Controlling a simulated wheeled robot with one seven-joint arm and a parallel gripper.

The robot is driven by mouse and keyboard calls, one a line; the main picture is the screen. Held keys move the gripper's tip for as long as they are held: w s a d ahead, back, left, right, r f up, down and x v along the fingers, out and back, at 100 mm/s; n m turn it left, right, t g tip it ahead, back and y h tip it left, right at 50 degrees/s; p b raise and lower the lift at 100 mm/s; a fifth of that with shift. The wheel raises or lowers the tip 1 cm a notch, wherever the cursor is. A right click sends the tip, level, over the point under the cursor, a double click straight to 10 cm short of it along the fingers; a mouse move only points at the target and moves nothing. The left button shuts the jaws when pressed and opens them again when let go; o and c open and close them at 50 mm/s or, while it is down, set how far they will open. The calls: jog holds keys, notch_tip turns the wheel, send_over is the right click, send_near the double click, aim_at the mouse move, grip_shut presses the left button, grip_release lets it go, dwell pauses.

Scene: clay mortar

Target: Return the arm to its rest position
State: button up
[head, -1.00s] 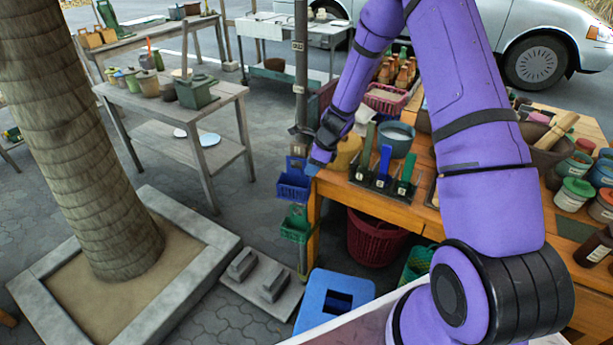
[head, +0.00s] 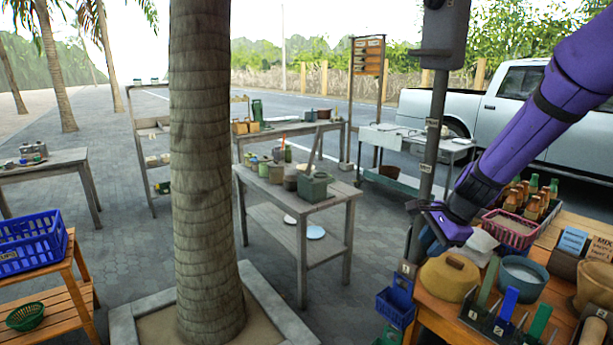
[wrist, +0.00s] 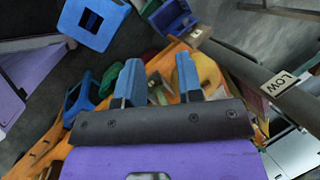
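My purple arm reaches in from the right edge of the head view. My gripper (head: 428,242) hangs at its lower end, beside the grey pole (head: 432,150) and near the left end of the wooden stall table (head: 440,316). In the wrist view my gripper's two blue fingers (wrist: 168,78) stand well apart with nothing visibly held between them. The yellow-brown lidded pot (head: 449,277) on the table is close to the gripper in the head view. I cannot tell the exact gap to the pole.
A palm trunk (head: 205,170) stands left of centre. Paved floor lies between the trunk and the stall.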

jog(key=s+a+r+n+t+h, duration=0.1)
jog(key=s+r+n, duration=0.7)
jog(key=s+r, duration=0.65)
jog(key=s+d+r+n+h, duration=0.1)
jog(key=s+r+n, duration=0.1)
jog(key=s, duration=0.6)
jog(key=s+d+r+n+t+h, duration=0.1)
jog(key=s+r+n, duration=0.2)
jog(key=s+n, duration=0.2)
jog(key=s, duration=0.3)
jog(key=shift+n, duration=0.3)
dwell(0.3)
